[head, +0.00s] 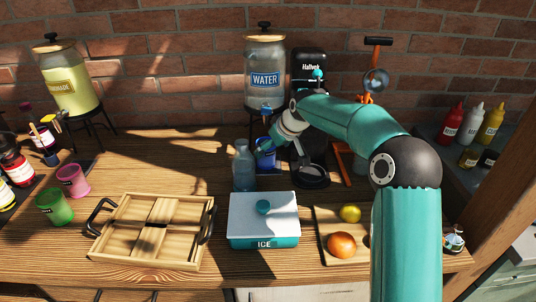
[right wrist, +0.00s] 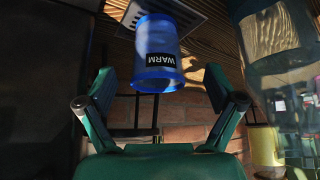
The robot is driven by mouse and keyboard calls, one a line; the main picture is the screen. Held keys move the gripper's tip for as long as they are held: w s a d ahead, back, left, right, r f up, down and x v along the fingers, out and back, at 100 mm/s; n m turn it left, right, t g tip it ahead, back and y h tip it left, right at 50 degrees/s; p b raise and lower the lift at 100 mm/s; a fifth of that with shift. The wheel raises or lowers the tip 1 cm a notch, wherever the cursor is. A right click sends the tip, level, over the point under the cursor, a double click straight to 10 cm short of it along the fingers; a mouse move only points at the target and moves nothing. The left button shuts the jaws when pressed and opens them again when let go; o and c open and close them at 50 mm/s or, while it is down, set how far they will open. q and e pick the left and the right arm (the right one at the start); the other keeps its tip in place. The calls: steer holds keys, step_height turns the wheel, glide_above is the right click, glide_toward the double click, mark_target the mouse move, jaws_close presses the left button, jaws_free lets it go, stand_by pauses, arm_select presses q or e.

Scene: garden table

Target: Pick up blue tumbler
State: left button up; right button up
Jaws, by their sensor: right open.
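The blue tumbler (head: 266,158) stands in front of the water dispenser, partly hidden by my right gripper and beside a clear bottle. In the right wrist view, the blue tumbler (right wrist: 158,45) carries a dark label reading WARM. My right gripper (head: 282,150) is right at the tumbler in the head view. In the right wrist view, my right gripper (right wrist: 160,85) has its fingers spread wide, with the tumbler centred ahead between them and visible space on both sides. My left gripper is not in view.
A clear bottle (head: 243,168) stands just left of the tumbler, and the water dispenser (head: 265,85) behind it. An ice box (head: 263,225), a wooden tray (head: 130,245) and a board with fruit (head: 325,222) lie in front. Pink (head: 72,180) and green cups (head: 54,206) stand left.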

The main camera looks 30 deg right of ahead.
mark_target(267, 156)
steer(key=shift+x, duration=1.05)
steer(key=p+x, duration=0.2)
steer(key=x, duration=0.2)
steer(key=shift+d, duration=0.15)
steer(key=shift+w+f, duration=0.25)
steer(key=shift+f, duration=0.3)
steer(key=c, duration=1.4)
steer(key=shift+s+r, duration=0.1)
steer(key=shift+r, duration=0.05)
steer(key=shift+c, duration=0.2)
